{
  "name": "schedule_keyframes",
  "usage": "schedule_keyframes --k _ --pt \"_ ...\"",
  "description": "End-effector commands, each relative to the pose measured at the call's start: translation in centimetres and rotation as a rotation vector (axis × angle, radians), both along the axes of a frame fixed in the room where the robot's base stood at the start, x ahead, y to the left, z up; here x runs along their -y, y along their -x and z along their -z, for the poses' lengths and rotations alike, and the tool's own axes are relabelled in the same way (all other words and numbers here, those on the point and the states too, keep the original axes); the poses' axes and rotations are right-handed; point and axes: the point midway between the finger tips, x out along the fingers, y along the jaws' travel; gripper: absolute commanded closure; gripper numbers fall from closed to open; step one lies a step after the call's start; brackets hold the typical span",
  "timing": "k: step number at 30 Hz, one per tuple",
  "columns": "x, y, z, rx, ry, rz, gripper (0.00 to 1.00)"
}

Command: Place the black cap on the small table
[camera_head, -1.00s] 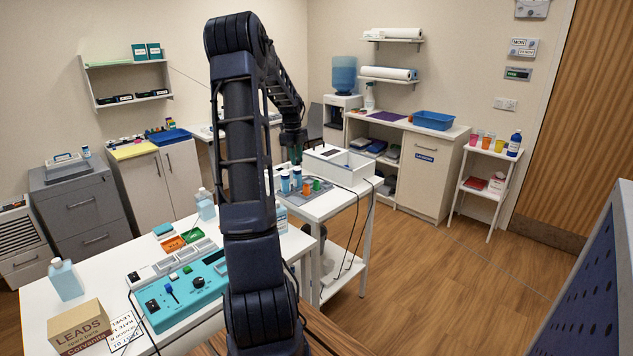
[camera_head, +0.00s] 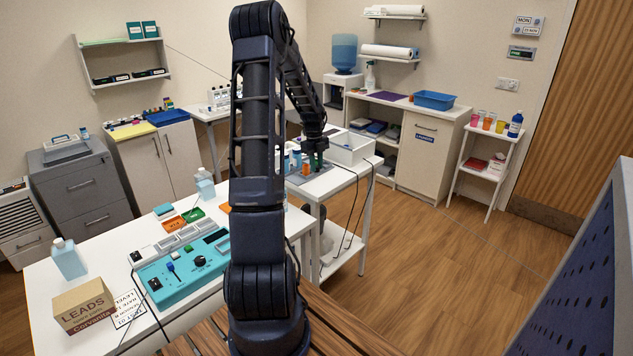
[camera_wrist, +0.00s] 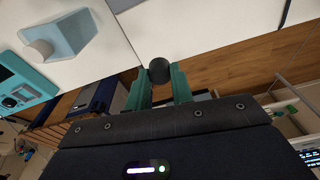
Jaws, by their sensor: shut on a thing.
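My gripper (camera_head: 316,160) is over the small white table (camera_head: 327,184) near its rack of tubes in the head view. In the wrist view its two green fingers (camera_wrist: 158,80) are shut on a round black cap (camera_wrist: 159,70), held at the fingertips. The small table shows there as a white top (camera_wrist: 215,22) at the upper right. The cap cannot be made out in the head view. I cannot tell its height above the table.
Blue and orange tubes (camera_head: 306,168) stand close to my gripper, and a white open box (camera_head: 350,152) is behind it. The larger white table (camera_head: 100,262) at the left holds a teal control panel (camera_head: 185,268) and bottles. A floor gap separates the two tables.

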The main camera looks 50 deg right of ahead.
Motion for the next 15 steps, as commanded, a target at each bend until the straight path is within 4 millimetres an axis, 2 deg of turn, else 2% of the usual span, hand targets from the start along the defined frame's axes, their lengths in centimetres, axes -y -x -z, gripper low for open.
schedule_keyframes --k 4,15 --pt "0.0 0.1 2.6 -0.002 -0.002 0.001 0.98" --pt "0.0 0.0 5.3 -0.001 -0.001 0.0 0.98"
